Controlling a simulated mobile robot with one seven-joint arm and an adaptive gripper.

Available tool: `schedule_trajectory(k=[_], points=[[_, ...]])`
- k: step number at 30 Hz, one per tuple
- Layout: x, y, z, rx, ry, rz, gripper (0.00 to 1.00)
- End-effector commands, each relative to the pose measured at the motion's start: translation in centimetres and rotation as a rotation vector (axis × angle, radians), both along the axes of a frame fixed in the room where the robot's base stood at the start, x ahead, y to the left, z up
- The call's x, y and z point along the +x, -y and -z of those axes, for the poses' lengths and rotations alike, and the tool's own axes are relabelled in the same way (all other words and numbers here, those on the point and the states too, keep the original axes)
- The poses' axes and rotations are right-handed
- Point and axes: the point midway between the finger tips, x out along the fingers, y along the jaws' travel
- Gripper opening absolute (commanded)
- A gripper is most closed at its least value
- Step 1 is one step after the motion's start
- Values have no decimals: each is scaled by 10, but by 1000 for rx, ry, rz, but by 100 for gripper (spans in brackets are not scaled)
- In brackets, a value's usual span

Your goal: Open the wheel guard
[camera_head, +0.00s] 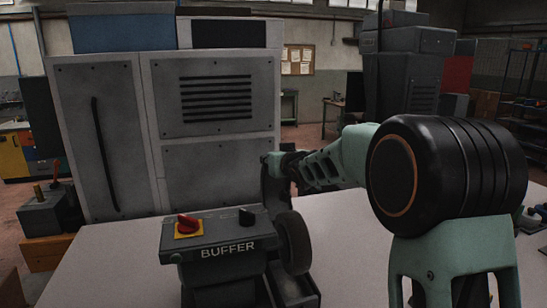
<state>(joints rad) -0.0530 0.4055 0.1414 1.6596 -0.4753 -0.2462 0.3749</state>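The buffer machine (215,245), a dark grey box labelled BUFFER, stands on the pale table. Its wheel (294,242) is a dark disc on its right side. A dark grey upright piece, which looks like the wheel guard (275,192), rises above and behind the wheel. My arm reaches in from the right, and my gripper (281,165) is at the top of this piece. They overlap in the view; I cannot tell whether they touch. The gripper is small and partly hidden by my arm, so its fingers are unclear.
A red knob on a yellow plate (188,225) and a black switch (247,216) sit on the buffer's top. A large grey cabinet (215,90) stands behind the table. A grey box with a brass post (46,212) is at far left. The table's front left is clear.

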Motion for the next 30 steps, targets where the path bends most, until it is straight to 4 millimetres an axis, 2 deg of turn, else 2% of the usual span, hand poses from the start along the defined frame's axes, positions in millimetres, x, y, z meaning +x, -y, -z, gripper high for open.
schedule_trajectory(k=[2, 14, 20, 30], points=[[0, 0, 4, -1, -6, 1, 41], [-3, 2, -3, 2, 3, 1, 41], [-26, 9, -10, 2, 4, 2, 41], [-81, 27, -25, 0, 4, 2, 41]])
